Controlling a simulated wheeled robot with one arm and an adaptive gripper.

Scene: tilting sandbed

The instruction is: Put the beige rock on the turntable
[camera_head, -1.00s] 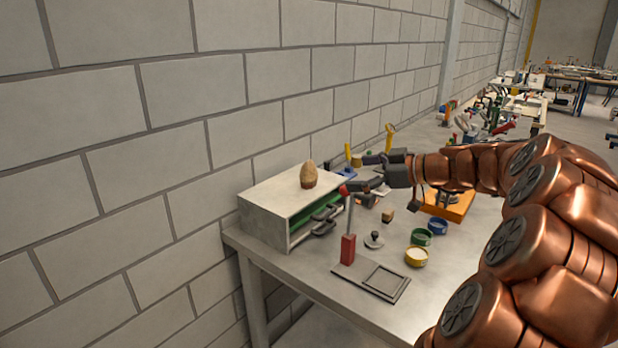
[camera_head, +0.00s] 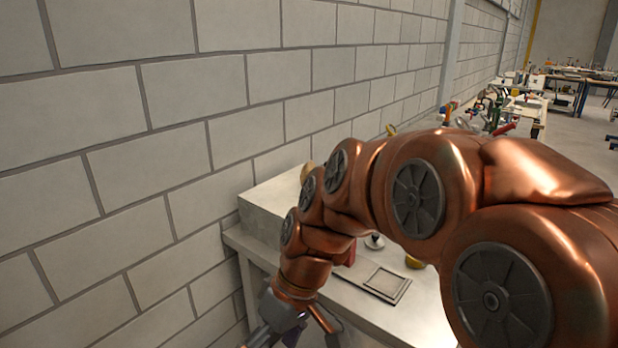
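A beige, brownish rock-like lump (camera_head: 306,171) sits on top of the white drawer cabinet (camera_head: 262,205); my arm hides most of it, leaving only a sliver. My gripper (camera_head: 272,338) is low in the picture, in front of the table's near left edge and below the tabletop. The bottom edge of the picture cuts it off, so I cannot tell if it is open or holds anything. A small purple patch shows beside it. I cannot make out a turntable; my arm covers much of the tabletop.
A dark-framed square tray (camera_head: 384,282) lies on the table near the front. Parts of a red block (camera_head: 350,256), a small knobbed piece (camera_head: 375,241) and a yellow round container (camera_head: 413,262) show around my arm. The block wall (camera_head: 110,200) runs close along the left.

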